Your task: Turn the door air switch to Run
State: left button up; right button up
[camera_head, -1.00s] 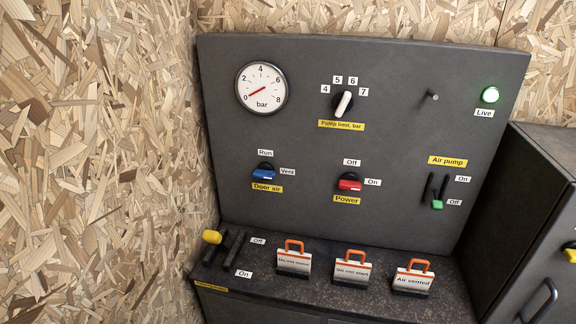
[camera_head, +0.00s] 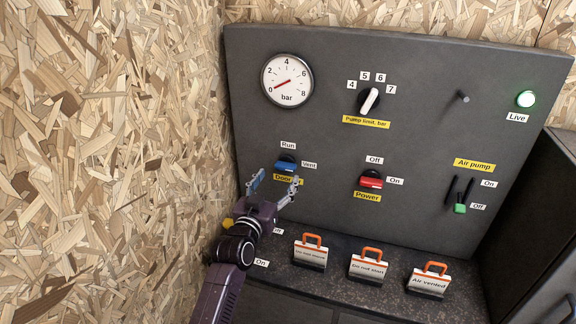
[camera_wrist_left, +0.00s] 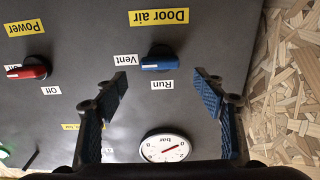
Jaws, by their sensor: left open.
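The door air switch (camera_head: 285,166) is a blue handle on a dark round base on the grey panel. Its handle lies roughly level, towards the Vent label (camera_head: 309,165); the Run label (camera_head: 288,145) is above it. My left gripper (camera_head: 275,184) is open and empty, in front of and just below the switch, covering part of the yellow Door air label. In the left wrist view, which is upside down, the switch (camera_wrist_left: 158,63) shows between and beyond the spread blue-padded fingers (camera_wrist_left: 163,84), apart from them. My right gripper is not in view.
The red power switch (camera_head: 371,180) is to the right, and a gauge (camera_head: 287,81) reading near 0 is above. Several orange-handled tags, one marked Air vented (camera_head: 428,282), stand on the ledge. The chipboard wall (camera_head: 110,130) is close on the left.

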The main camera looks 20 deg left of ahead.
aim_at(284, 168)
pick_arm(q)
jog(key=shift+w+d+p, duration=0.1)
jog(key=shift+w+p, duration=0.25)
jog(key=shift+w, duration=3.45)
jog(key=c, duration=1.2)
